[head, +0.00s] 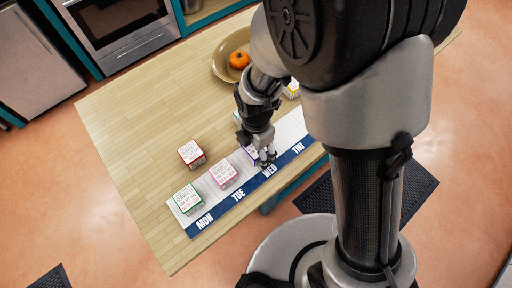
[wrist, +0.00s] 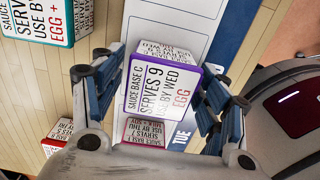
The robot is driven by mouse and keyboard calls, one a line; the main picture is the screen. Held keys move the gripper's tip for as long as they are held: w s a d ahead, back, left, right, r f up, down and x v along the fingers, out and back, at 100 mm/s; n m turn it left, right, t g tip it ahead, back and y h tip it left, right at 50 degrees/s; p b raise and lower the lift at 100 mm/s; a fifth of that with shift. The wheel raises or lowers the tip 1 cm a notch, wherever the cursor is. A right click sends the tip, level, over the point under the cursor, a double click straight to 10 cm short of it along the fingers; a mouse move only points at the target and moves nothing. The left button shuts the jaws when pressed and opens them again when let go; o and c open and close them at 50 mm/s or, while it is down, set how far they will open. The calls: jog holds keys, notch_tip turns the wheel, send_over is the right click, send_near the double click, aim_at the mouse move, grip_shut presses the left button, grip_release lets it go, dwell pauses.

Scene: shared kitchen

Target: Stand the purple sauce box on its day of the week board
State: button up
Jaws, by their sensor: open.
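The purple-edged sauce box (wrist: 162,88) is between the spread fingers of my gripper (wrist: 160,100) in the wrist view. Its label reads "Sauce base C, serves 9, use by WED, egg". In the head view my gripper (head: 265,160) is low over the WED part of the day board (head: 226,208), and only a sliver of the purple box (head: 250,151) shows beside it. The box appears upright at the WED section; whether its base touches the board is hidden. The fingers are open, with gaps beside the box.
A green box (head: 187,198) stands at MON and a pink box (head: 222,173) at TUE. A red box (head: 191,153) stands on the table behind the board. A bowl (head: 222,68) holding a pumpkin (head: 239,60) is farther back. The table's left side is clear.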

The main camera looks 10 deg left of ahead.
notch_tip(320, 180, up, 12)
jog(key=p, duration=0.3)
jog(key=shift+r+p, duration=0.25)
jog(key=shift+p, duration=0.1)
jog(key=s+d+r+m+t, duration=0.1)
jog(key=d+r+m+t, duration=0.1)
jog(key=d+r+m, duration=1)
jog(key=s+d+r+m+t, duration=0.2)
jog(key=s+d+r+m, duration=0.3)
jog(key=m, duration=1.1)
jog(key=s+d, duration=0.3)
jog(key=shift+s+d+r+t, duration=0.15)
jog(key=shift+d+r+t, duration=0.15)
jog(key=shift+r, duration=0.1)
jog(key=shift+f, duration=0.1)
